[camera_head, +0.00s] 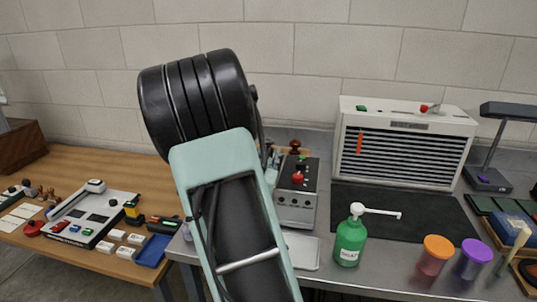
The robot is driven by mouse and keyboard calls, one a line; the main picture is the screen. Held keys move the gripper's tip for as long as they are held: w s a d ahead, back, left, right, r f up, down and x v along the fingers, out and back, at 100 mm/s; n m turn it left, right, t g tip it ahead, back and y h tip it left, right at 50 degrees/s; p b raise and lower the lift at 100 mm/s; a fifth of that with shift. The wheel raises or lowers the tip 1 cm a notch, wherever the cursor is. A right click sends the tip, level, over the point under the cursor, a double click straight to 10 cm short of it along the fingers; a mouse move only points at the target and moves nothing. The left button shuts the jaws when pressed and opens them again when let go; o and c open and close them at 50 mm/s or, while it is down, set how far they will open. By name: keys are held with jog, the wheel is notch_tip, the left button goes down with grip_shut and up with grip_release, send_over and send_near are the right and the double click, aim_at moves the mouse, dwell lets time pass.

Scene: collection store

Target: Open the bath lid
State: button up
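A grey metal box with a sloping dark control panel (297,175), a red knob and a small green button stands on the grey bench. It may be the bath, but I cannot tell for sure. A dark red-brown knob (295,146) shows just behind its top and may belong to a lid; no lid outline is clear. My arm covers the area to the left of this box. My gripper is not visible; my own arm fills the middle of the view and may hide it.
A louvred white cabinet (402,145) stands behind a dark mat (425,212). A wooden table (125,165) with small tools is at left.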

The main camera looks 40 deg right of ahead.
grip_shut()
jog(key=shift+r, duration=0.15)
dwell(0.4)
